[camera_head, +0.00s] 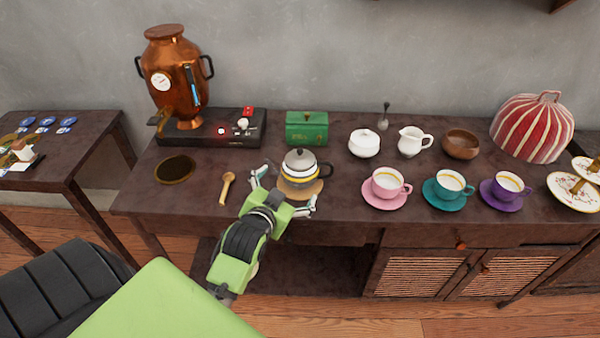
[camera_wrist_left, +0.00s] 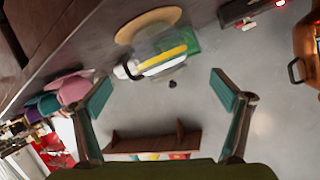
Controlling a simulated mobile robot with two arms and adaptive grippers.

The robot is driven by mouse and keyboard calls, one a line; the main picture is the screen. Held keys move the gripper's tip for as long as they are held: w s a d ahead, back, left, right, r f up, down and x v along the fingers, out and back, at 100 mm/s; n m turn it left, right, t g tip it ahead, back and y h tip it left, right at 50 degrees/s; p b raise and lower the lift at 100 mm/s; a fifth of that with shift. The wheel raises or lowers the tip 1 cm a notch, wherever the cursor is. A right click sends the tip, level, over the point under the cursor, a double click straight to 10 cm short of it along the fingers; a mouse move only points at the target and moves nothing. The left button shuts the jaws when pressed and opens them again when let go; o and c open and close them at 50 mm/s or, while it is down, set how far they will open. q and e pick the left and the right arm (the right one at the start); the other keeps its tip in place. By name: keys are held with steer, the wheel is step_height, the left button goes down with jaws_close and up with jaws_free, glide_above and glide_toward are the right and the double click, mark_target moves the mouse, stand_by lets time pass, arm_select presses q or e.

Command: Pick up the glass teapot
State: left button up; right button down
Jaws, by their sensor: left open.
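The glass teapot (camera_head: 299,170) has a silver lid, a yellow-and-white band and a dark handle on its right. It stands upright on a round wooden coaster (camera_head: 315,189) near the table's front edge. My left gripper (camera_head: 284,190) is open, in front of the teapot, with one finger to its left and the other to its lower right. In the left wrist view, the teapot (camera_wrist_left: 163,62) appears upside down, just beyond and between the spread fingers (camera_wrist_left: 162,90). It shows no clear contact with them. My right gripper is not in view.
A wooden spoon (camera_head: 227,188) and a dark round mat (camera_head: 175,169) lie to the left. A green box (camera_head: 306,128) stands behind the teapot. A pink cup (camera_head: 387,182) on its saucer is to the right. A copper samovar (camera_head: 173,80) stands at the back left.

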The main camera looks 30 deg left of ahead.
mark_target(296, 175)
arm_select(q)
steer(key=x, duration=1)
steer(key=shift+w+d+f, duration=0.1)
steer(key=shift+f, duration=0.05)
steer(key=c, duration=1.4)
steer(key=shift+c, duration=0.2)
